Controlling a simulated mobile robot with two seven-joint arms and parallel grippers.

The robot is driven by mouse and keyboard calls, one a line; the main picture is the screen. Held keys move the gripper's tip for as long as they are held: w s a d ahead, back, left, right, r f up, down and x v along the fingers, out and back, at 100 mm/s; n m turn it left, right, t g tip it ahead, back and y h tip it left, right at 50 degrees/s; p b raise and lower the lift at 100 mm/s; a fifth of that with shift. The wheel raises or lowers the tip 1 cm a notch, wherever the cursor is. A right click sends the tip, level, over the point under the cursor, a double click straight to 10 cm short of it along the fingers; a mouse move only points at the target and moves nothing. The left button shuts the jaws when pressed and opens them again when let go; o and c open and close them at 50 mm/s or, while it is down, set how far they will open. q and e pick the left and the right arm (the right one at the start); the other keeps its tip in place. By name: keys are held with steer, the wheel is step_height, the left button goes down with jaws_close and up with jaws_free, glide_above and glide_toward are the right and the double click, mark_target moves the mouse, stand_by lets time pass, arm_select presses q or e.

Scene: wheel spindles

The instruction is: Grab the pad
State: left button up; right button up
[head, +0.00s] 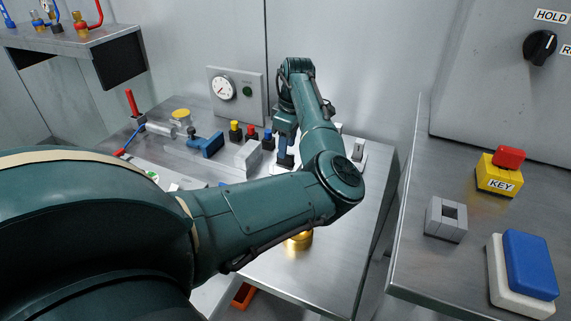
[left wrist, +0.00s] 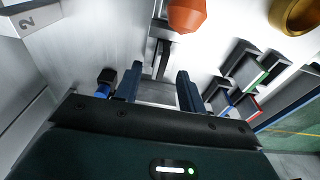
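I cannot tell for certain which thing is the pad. A flat blue block (head: 529,265) on a white base (head: 500,285) lies on the right bench. My left gripper (head: 285,160) is over the middle bench, far to the left of that block, its tips partly hidden by my arm. In the left wrist view its two dark blue fingers (left wrist: 159,82) stand apart, with no thing clearly held. A grey metal piece with a dark slot (left wrist: 160,55) shows just beyond them. My right gripper is not in view.
A yellow KEY block with a red top (head: 499,172) and a grey square socket (head: 446,219) share the right bench (head: 410,240). A gauge panel (head: 237,95) stands behind the middle bench. An orange rounded part (left wrist: 187,15) and a gold ring (left wrist: 297,14) lie beyond the fingers.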

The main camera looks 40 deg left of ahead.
mark_target(285, 163)
arm_select(q)
step_height(285, 163, down, 2)
steer(key=shift+a+f, duration=0.1)
steer(key=shift+f, duration=0.15)
steer(key=shift+c, duration=0.6)
jaws_close()
